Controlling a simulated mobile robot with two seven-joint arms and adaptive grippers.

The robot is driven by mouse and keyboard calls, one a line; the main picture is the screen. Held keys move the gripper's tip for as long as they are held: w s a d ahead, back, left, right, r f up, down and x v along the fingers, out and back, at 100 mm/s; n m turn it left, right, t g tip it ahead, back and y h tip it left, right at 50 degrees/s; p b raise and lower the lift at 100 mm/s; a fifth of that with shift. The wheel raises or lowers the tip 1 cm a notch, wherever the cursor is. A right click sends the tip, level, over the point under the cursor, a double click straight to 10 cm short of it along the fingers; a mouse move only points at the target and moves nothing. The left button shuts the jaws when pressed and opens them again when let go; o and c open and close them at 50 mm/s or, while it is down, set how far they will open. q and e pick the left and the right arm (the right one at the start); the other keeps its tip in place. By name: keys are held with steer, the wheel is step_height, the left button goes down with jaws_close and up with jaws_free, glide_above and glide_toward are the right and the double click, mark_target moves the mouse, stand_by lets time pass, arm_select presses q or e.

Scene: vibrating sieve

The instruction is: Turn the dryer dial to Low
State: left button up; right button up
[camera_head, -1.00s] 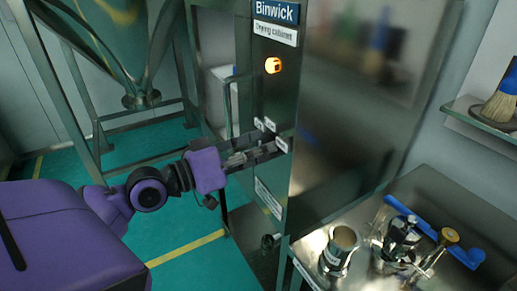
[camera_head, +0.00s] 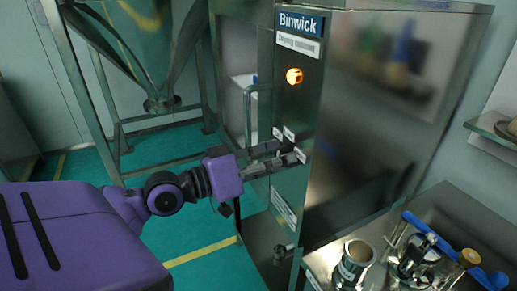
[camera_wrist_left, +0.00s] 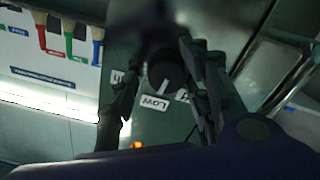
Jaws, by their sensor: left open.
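The dryer is the tall steel Binwick drying cabinet (camera_head: 385,130). My left gripper (camera_head: 290,156) is at its front panel, among small white labels. The dial is hidden behind the gripper in the head view. In the left wrist view the dark dial (camera_wrist_left: 168,72) lies between the two spread fingers of the left gripper (camera_wrist_left: 157,68). Its white pointer line points toward the Low label (camera_wrist_left: 155,103). Another label (camera_wrist_left: 183,95) is partly covered by the right-hand finger. I cannot tell whether the fingers touch the dial.
An orange lit switch (camera_head: 294,76) sits above the gripper on the panel. A vertical handle (camera_head: 247,120) stands left of it. A steel bench (camera_head: 450,205) with a metal cup (camera_head: 355,260) and a blue tool (camera_head: 420,226) is at lower right. A hopper frame (camera_head: 110,130) stands at left.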

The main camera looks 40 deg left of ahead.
arm_select(q)
steer(key=v, duration=1.1)
steer(key=shift+s, duration=0.4)
steer(key=shift+a, duration=0.1)
